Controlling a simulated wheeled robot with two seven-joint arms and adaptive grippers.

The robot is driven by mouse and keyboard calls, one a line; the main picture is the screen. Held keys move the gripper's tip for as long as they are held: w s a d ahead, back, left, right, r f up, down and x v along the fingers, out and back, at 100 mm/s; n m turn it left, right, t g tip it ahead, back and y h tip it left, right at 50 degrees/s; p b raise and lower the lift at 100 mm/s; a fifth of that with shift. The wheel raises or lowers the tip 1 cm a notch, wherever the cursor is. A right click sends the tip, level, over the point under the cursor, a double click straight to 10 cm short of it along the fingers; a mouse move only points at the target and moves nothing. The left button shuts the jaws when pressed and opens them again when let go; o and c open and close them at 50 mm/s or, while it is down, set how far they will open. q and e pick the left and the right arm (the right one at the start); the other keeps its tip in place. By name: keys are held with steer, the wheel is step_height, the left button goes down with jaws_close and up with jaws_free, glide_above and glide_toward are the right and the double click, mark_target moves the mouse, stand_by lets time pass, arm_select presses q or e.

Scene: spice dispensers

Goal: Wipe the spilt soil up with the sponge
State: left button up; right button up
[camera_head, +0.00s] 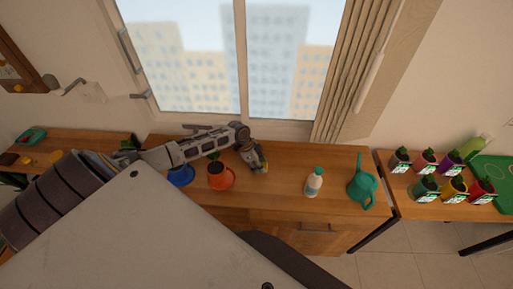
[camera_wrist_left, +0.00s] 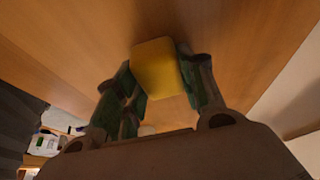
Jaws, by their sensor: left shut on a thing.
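My left gripper (camera_head: 258,160) reaches over the wooden cabinet top (camera_head: 290,170) below the window. It is shut on a yellow sponge (camera_wrist_left: 157,68), which sits between the two fingers in the left wrist view. In the head view only a small yellow bit of the sponge shows at the fingertips. The sponge is close to the wooden surface, but I cannot tell whether it touches. I cannot make out any spilt soil in either view; the gripper and arm may hide it. My right gripper is not in view.
An orange pot (camera_head: 221,177) and a blue dish (camera_head: 180,177) stand left of the gripper. A white bottle (camera_head: 314,182) and a teal watering can (camera_head: 362,186) stand to its right. Several potted plants (camera_head: 425,188) and a green tray (camera_head: 490,172) are on the right table.

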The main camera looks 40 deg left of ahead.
arm_select(q)
steer(key=shift+w+d+f, duration=0.1)
steer(key=shift+w+d, duration=0.1)
steer(key=shift+d, duration=0.25)
steer(key=shift+w+d+f, duration=0.1)
steer(key=shift+w+d, duration=0.05)
steer(key=shift+d, duration=0.25)
steer(key=shift+r, duration=0.15)
steer(key=shift+w+r, duration=0.1)
steer(key=shift+r, duration=0.7)
steer(key=shift+r+p, duration=0.35)
steer(key=shift+r, duration=1.8)
steer(key=shift+a+r, duration=0.1)
steer(key=shift+r, duration=0.1)
steer(key=shift+r, duration=1.3)
steer(key=shift+w, duration=0.1)
